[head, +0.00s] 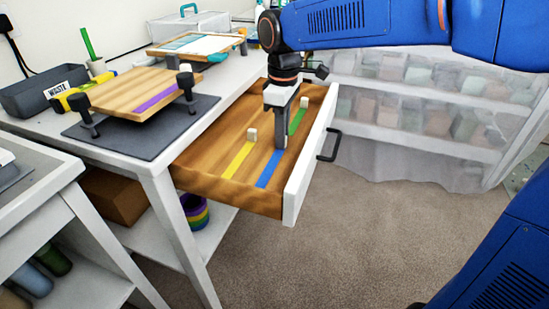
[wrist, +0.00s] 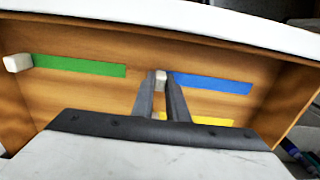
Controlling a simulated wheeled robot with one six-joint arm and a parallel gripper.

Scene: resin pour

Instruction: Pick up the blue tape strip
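The blue tape strip (head: 269,168) lies flat in the open wooden drawer, between the yellow and green strips. In the wrist view the blue strip (wrist: 212,83) runs right from my fingertips. My gripper (head: 280,143) points down at the strip's far end. In the wrist view my gripper (wrist: 161,78) has a narrow gap between its fingers, and a small pale block (wrist: 160,80) at the strip's end shows in that gap. I cannot tell whether the fingers press on the block. In the head view my gripper hides this block.
A yellow strip (head: 238,160) and a green strip (head: 296,122) lie in the drawer (head: 205,165), each with a pale block at its end. The white drawer front (head: 305,172) rises close by. A board with a purple strip (head: 157,98) stands on the bench.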

